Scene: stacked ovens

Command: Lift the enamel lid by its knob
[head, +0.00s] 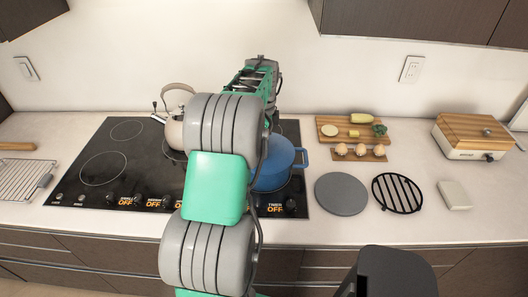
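A blue enamel pot (272,177) with a side handle (302,158) stands at the right end of the black cooktop. My arm crosses in front of it and hides its left part. Its top looks blue and may be the lid, but I cannot make out a knob. My gripper end (262,66) is behind and above the pot in the picture, near the back wall. Its fingers are not clear, so I cannot tell if they are open or shut.
A kettle (174,131) stands on the cooktop (85,190) left of my arm. To the right lie a grey disc (341,194), a black round rack (398,193), an egg holder (378,157), a cutting board (330,138) and a wooden-topped box (461,153). Cabinets (425,18) hang above right.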

